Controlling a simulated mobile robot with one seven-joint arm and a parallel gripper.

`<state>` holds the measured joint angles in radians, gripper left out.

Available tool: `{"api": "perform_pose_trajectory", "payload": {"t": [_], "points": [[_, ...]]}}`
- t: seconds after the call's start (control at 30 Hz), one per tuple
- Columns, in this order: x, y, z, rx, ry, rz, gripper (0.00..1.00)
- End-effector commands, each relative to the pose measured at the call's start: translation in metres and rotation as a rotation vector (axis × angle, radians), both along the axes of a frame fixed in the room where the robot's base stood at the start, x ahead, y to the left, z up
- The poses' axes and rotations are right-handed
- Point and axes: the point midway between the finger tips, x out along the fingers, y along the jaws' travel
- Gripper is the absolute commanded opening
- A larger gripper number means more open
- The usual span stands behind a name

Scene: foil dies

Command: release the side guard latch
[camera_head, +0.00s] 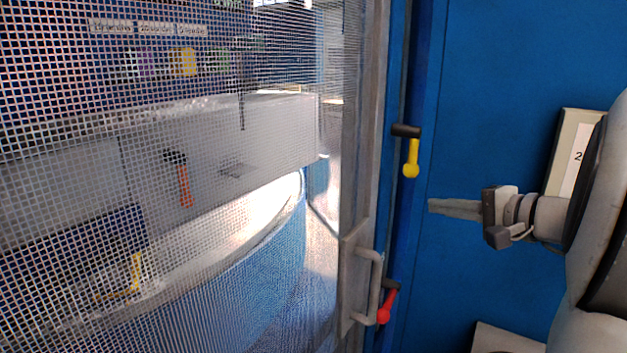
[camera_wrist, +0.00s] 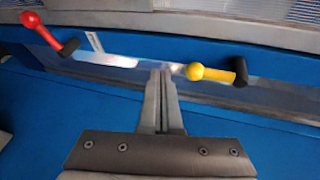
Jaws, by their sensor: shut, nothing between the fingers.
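A mesh guard door (camera_head: 352,150) with a grey frame and pull handle (camera_head: 374,285) fills the left of the head view. Two levers sit on the blue post beside it: a yellow one (camera_head: 411,160) with a black hub, pointing down, and a red one (camera_head: 386,305) lower down, tilted. No readable label tells which is the side guard latch. The wrist view shows the yellow lever (camera_wrist: 208,73) right of my fingertips and the red lever (camera_wrist: 42,32) at far left. My gripper (camera_head: 432,205) is shut and empty, apart from both levers; it also shows in the wrist view (camera_wrist: 161,76).
Behind the mesh are an orange-red lever (camera_head: 184,184), a yellow item (camera_head: 135,274) and a large curved blue-and-white body (camera_head: 250,250). A blue panel (camera_head: 490,80) lies behind my arm, with a pale labelled box (camera_head: 567,150) partly hidden by it.

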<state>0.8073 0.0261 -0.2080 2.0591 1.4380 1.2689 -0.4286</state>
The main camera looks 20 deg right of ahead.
Motion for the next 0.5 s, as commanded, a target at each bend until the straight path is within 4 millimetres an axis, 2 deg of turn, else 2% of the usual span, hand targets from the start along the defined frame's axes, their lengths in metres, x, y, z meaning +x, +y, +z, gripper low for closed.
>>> {"api": "perform_pose_trajectory", "payload": {"t": [0.03,0.2,0.3,0.5], "points": [[-0.001,-0.019,0.005,0.012,-0.066,-0.044,0.00],[-0.005,-0.054,0.036,0.032,-0.220,-0.126,0.00],[-0.007,-0.063,0.045,0.034,-0.256,-0.146,0.00],[-0.007,-0.064,0.048,0.034,-0.268,-0.151,0.00]]}}
